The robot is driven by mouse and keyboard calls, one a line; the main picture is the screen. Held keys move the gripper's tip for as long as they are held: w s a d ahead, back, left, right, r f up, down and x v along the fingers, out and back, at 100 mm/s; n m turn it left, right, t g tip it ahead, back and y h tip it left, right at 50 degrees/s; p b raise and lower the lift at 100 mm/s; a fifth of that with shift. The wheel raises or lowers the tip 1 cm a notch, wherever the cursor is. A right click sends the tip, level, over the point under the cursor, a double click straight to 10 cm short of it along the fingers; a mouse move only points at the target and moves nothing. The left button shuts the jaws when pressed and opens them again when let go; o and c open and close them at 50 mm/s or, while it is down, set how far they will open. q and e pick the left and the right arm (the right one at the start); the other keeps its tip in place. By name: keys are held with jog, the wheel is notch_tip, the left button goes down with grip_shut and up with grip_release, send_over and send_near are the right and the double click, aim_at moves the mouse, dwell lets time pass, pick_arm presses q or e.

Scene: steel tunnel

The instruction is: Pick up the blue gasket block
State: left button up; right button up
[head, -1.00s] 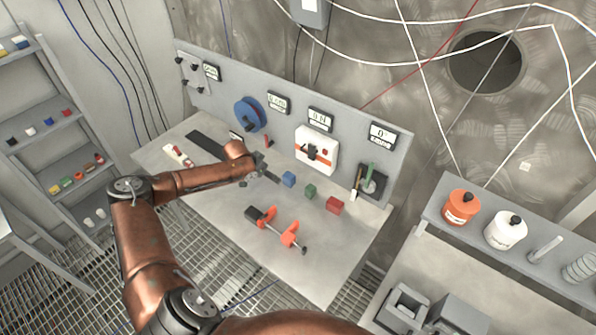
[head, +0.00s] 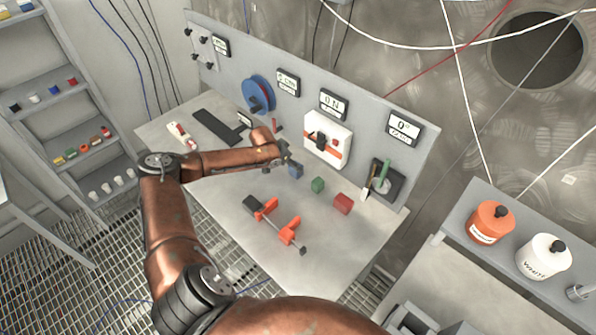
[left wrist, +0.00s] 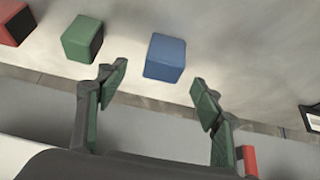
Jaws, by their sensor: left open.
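The blue gasket block (head: 295,171) sits on the grey workbench (head: 240,240), left of a green block (head: 318,185) and a red block (head: 342,204). My left gripper (head: 289,160) is at the blue block's upper left in the head view and hides part of it. In the left wrist view the blue block (left wrist: 165,57) lies ahead of the open fingers (left wrist: 157,92), between their lines and apart from them. The green block (left wrist: 83,38) and red block (left wrist: 14,22) lie to its left there. My right gripper is not in view.
A white switch box (head: 327,138) and a blue reel (head: 258,94) are at the back panel. An orange clamp (head: 275,220) lies on the front of the bench. A stand with a green handle (head: 384,180) is at the right.

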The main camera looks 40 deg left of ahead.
pick_arm(q)
jog(key=x, duration=0.7)
jog(key=shift+a, duration=0.25)
jog(key=shift+r, duration=0.1)
jog(key=shift+s, duration=0.1)
jog(key=c, duration=1.3)
